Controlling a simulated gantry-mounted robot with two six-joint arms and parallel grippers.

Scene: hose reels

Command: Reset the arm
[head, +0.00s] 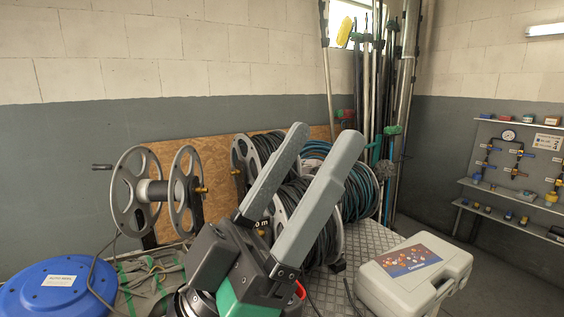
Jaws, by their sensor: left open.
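My left gripper (320,160) fills the middle of the head view. Its two long grey fingers point up and to the right, spread apart with nothing between them. The gripper body hides part of the bench and of the reels behind it. My right gripper does not show.
An empty metal reel (125,193) stands left of the gripper. Reels wound with dark hose (325,243) and blue hose (357,197) stand behind it. A blue round reel (58,288) is at lower left, a grey case (414,272) at lower right. Poles (328,80) lean behind.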

